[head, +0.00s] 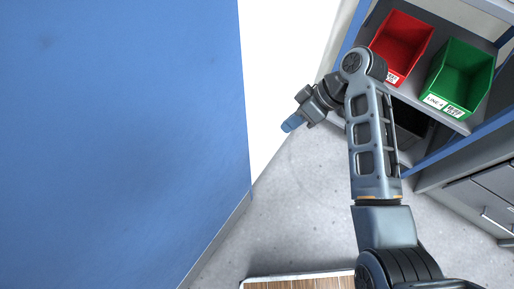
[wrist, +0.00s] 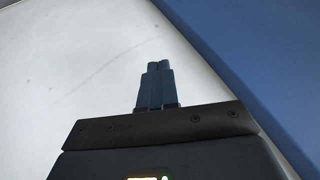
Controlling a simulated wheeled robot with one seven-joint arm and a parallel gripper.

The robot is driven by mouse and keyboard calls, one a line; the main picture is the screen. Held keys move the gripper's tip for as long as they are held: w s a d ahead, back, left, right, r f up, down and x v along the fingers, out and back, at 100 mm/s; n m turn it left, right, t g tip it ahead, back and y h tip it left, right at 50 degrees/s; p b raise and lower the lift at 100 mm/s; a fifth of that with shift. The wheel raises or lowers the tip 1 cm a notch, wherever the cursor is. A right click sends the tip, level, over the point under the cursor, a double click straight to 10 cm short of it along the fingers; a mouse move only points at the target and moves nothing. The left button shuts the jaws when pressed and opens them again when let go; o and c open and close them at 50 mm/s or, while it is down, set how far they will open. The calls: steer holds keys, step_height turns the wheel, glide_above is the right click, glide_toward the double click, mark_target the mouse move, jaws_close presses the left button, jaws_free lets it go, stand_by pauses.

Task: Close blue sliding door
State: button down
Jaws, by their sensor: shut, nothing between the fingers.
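A large flat blue panel (head: 120,140) fills the left half of the head view, with an upright right edge beside a bright white area. It may be the blue sliding door, but I see no handle or track, so I cannot tell it from a wall. A blue surface (wrist: 265,60) also fills the right side of the wrist view. My gripper (head: 289,126) is right of the panel's edge in the head view, pointing left and down, apart from it in the picture. In the wrist view my gripper (wrist: 159,66) has its blue fingers together, with nothing between them.
A shelf rack at the upper right holds a red bin (head: 402,47) and a green bin (head: 459,76). A grey drawer cabinet (head: 485,195) stands at the right. A wood-topped surface (head: 300,282) shows at the bottom. Grey floor (head: 290,215) lies open between the panel and my arm.

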steer(key=s+a+f+b, duration=0.1)
steer(key=s+a+f, duration=0.2)
steer(key=a+f, duration=0.3)
steer(key=shift+s+a+n+g+b, duration=0.35)
steer(key=shift+a+n+g+b, duration=0.05)
steer(key=shift+a, duration=1.25)
steer(key=shift+f, duration=0.1)
